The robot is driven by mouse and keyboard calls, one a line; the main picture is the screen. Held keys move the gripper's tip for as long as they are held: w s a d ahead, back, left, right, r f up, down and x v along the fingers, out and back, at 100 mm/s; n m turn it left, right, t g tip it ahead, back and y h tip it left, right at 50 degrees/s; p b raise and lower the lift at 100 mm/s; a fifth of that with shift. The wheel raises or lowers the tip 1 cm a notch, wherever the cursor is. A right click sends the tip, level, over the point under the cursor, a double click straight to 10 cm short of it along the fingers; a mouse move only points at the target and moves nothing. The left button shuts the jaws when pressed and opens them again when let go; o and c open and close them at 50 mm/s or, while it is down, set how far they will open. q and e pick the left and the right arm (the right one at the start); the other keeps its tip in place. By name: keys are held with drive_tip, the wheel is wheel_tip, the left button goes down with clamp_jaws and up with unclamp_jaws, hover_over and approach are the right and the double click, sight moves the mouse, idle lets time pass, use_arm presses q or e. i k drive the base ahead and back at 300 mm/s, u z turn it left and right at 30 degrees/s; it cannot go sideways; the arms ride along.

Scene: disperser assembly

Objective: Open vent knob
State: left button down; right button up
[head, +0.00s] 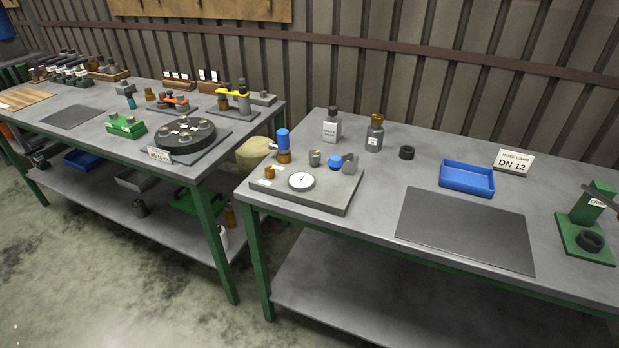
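A grey test block (330,198) sits at the left end of the right workbench. A round white dial gauge (301,181) lies on its front. At its back left a tall blue cylinder (282,140) stands on a brass-coloured base (284,157). A rounded blue knob (335,160) sits near the back right, next to a grey angled piece (350,163) and a small grey cylinder (315,158). I cannot tell which blue part is the vent knob, or whether it is open. Neither of my grippers is in view.
The right bench holds a white bottle (332,128), a grey bottle (374,137), a black ring (407,152), a blue tray (467,178), a "DN 12" sign (514,162), a dark mat (465,230) and a green stand (585,240). The left bench (95,130) is crowded; a gap separates the benches.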

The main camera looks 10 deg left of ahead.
sight(270, 172)
drive_tip(key=u, duration=0.5)
drive_tip(key=k, duration=1)
drive_tip(key=z, duration=0.8)
drive_tip(key=i, duration=1.5)
drive_tip(key=u, duration=0.5)
